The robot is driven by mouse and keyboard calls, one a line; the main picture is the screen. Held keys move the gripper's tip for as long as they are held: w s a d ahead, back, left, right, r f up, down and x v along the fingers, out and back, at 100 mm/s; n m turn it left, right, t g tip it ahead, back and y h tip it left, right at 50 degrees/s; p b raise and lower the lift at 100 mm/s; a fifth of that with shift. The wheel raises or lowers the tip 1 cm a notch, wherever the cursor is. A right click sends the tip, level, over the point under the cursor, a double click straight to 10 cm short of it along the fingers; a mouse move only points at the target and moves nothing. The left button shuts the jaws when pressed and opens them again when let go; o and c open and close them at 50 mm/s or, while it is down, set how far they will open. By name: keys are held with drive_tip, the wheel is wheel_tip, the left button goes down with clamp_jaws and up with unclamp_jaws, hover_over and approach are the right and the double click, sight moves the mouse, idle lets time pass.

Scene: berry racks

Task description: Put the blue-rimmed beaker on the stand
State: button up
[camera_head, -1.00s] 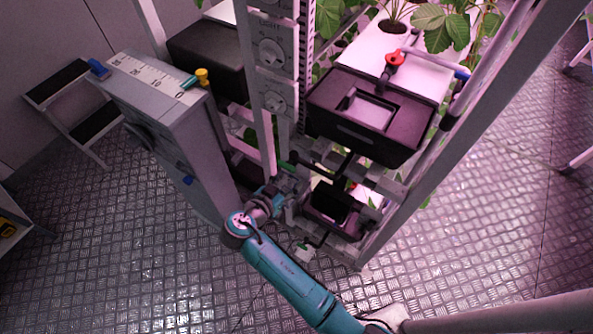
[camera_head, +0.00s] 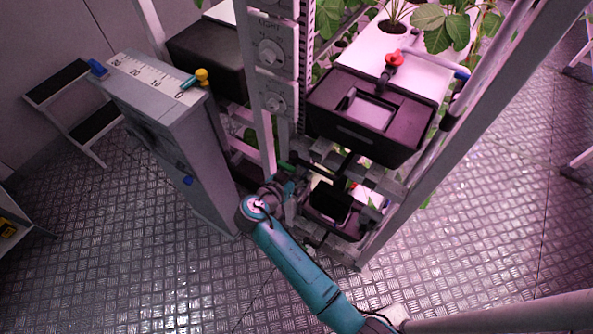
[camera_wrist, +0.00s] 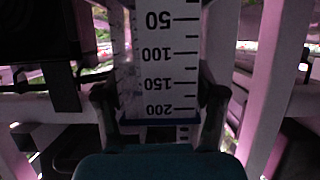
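In the wrist view the blue-rimmed beaker (camera_wrist: 165,60) is a clear and white vessel with a printed scale, its numbers upside down. Its blue rim (camera_wrist: 160,122) is at the near end. My gripper (camera_wrist: 160,110) has one dark finger on each side of the beaker beside the rim, and both appear to touch its wall. The far end of the beaker runs out of the picture. In the head view my gripper is inside the lower rack, largely hidden by my arm and rack parts, and I cannot make out the beaker there. I cannot identify the stand.
Rack posts and bars crowd around my gripper. A grey cabinet (camera_head: 165,140) stands close on the left. The metal floor in front is clear.

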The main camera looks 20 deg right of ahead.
idle(0.3)
drive_tip(key=v, duration=1.2)
drive_tip(key=shift+r, duration=0.15)
drive_tip(key=s+d+f+n+t+y, duration=0.2)
drive_tip(key=s+d+f+n+y, duration=0.55)
drive_tip(key=s+f, duration=0.5)
drive_tip(key=s+r+n+y, duration=0.2)
drive_tip(key=s+n+y, duration=0.1)
drive_tip(key=s, duration=0.8)
drive_tip(key=s+r+t, duration=0.1)
drive_tip(key=s+r, duration=0.3)
drive_tip(key=r, duration=0.2)
drive_tip(key=s+d+r+t, duration=0.1)
drive_tip(key=s+r+t, duration=0.1)
drive_tip(key=s+r, duration=0.2)
drive_tip(key=s+r+t, duration=0.1)
drive_tip(key=s+r, duration=0.4)
drive_tip(key=r, duration=0.4)
drive_tip(key=shift+s+d+r+t+y, duration=0.15)
drive_tip(key=shift+d+r+t+y, duration=0.1)
drive_tip(key=shift+r+t, duration=0.15)
